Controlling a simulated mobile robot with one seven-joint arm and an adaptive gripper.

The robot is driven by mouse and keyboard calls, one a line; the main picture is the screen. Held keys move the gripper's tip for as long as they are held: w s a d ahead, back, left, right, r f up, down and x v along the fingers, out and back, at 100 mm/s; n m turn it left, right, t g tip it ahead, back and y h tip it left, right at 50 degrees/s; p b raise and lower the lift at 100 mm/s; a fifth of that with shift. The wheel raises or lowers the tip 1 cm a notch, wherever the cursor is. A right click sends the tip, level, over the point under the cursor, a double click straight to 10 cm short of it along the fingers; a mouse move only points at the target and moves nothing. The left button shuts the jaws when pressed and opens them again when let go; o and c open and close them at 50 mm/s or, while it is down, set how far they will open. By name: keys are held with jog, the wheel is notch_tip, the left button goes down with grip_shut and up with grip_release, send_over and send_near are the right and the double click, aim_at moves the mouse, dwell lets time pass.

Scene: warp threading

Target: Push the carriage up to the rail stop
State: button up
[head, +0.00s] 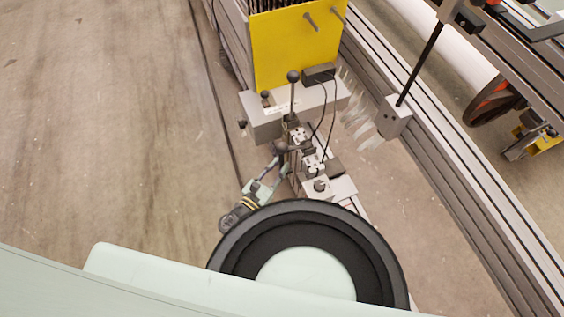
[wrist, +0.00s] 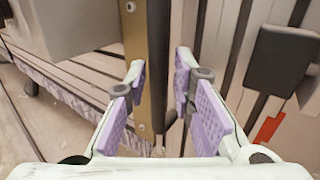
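The carriage appears to be the grey block (head: 268,118) under an upright yellow plate, with a lever topped by a black ball knob (head: 293,77) at its near side. My gripper (wrist: 161,68) shows in the wrist view with its two purple-padded fingers apart and a dark upright bar (wrist: 158,45) in line with the gap. I cannot tell whether the fingers touch that bar. In the head view my arm's end is beside the lever's lower part, and the fingers are too small to make out. I cannot identify the rail stop for certain.
The yellow plate (head: 297,45) rises behind the block. A grey machine beam (head: 440,165) runs diagonally along the right, with a small grey block on a black rod (head: 421,62) above it. Open concrete floor (head: 110,120) lies to the left.

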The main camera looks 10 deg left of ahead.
jog(key=v, duration=0.5)
dwell(0.4)
